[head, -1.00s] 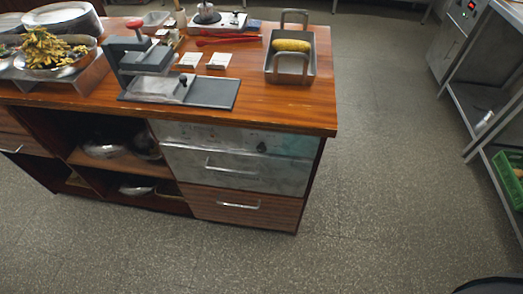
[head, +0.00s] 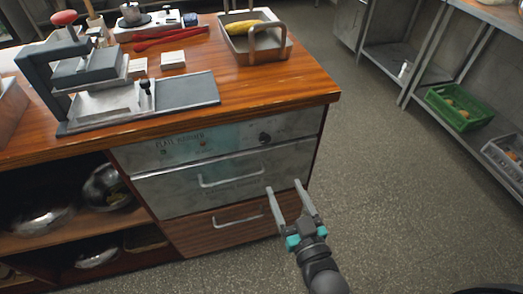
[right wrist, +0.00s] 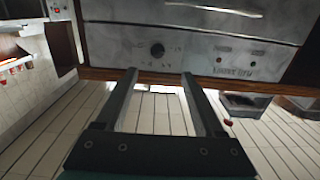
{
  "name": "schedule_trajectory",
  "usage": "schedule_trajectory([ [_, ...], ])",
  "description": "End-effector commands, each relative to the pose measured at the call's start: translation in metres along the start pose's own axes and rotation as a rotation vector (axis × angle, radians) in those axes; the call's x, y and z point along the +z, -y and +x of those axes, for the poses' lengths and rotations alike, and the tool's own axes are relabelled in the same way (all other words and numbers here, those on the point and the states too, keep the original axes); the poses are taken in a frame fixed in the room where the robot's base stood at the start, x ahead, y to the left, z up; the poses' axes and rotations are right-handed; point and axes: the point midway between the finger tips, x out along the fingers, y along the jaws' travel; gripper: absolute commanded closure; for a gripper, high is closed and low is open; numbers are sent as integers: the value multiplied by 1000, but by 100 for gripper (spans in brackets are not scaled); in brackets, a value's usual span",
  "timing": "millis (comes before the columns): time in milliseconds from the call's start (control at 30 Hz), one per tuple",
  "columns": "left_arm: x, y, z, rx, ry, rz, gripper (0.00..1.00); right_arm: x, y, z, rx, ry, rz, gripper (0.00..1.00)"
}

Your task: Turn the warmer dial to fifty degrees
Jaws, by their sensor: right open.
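The plate warmer panel (head: 225,140) is the grey metal front under the counter top. Its black round dial (head: 265,137) is near the panel's right end. In the right wrist view, which looks upside down, the dial (right wrist: 157,50) sits just beyond the fingertips, with small marks around it too small to read. My right gripper (head: 283,185) is open and empty, below and a little right of the dial, apart from it. Its two fingers (right wrist: 160,73) frame the space in front of the dial. My left gripper is not in view.
The wooden counter (head: 255,88) overhangs the panel. A metal drawer handle (head: 230,180) juts out below the dial. On top are a press (head: 100,85) and a tray (head: 255,45) with corn. A green crate (head: 460,107) is on the right shelf. The floor between is clear.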

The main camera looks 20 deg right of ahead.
Motion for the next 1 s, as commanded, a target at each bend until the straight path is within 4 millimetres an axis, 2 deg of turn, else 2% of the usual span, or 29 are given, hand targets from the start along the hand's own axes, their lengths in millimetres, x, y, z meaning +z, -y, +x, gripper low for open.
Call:
schedule_trajectory([
  [100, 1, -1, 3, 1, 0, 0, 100, -9, -2, 3, 7, -31, 0, 30],
  [267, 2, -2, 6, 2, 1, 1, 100, -11, -2, 19, 7, -34, 1, 30],
  [567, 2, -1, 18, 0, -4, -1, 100, -11, -2, 71, 7, -33, 1, 30],
  [800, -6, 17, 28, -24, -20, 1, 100, -12, -2, 112, 6, -32, 1, 30],
  [1000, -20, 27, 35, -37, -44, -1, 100, -12, -2, 138, 6, -30, 2, 30],
])
